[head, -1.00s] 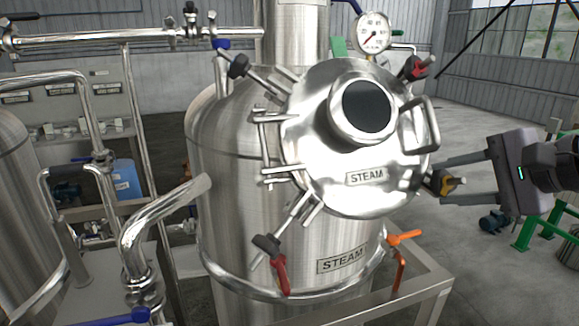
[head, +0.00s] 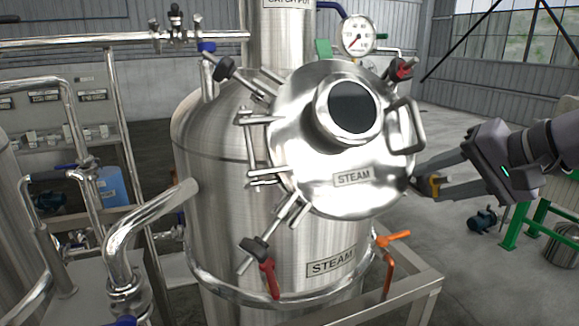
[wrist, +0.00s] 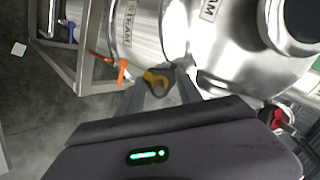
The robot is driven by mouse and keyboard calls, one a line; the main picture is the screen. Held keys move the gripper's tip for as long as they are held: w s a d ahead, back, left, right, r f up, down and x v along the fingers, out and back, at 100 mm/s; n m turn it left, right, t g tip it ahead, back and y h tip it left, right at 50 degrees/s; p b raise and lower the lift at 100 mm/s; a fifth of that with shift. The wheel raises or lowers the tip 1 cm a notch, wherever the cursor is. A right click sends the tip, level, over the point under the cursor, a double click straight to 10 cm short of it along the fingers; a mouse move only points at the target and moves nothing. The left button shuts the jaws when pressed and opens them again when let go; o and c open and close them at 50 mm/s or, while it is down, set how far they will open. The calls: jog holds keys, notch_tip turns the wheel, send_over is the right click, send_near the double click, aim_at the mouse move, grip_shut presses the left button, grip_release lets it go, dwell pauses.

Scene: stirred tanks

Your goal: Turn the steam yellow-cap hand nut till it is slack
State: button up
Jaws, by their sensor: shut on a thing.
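The steam tank (head: 225,200) stands in the middle of the head view, with its round steel lid (head: 345,195) labelled STEAM facing me. The yellow-cap hand nut (head: 434,185) is at the lid's lower right edge, partly hidden by my fingers. My gripper (head: 432,184) reaches in from the right and is shut on this nut. In the wrist view the yellow-cap nut (wrist: 156,80) sits between my two fingertips, beside the lid rim.
An orange-handled valve (head: 393,240) is below the yellow nut. A lid handle (head: 408,125) and a pressure gauge (head: 358,35) are above.

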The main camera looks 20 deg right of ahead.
dwell(0.3)
jog(key=o, duration=1.4)
jog(key=p+v, duration=0.6)
jog(key=v, duration=1.1)
jog(key=shift+s+r+p, duration=0.1)
jog(key=shift+s+p, duration=0.15)
jog(key=shift+p, duration=0.1)
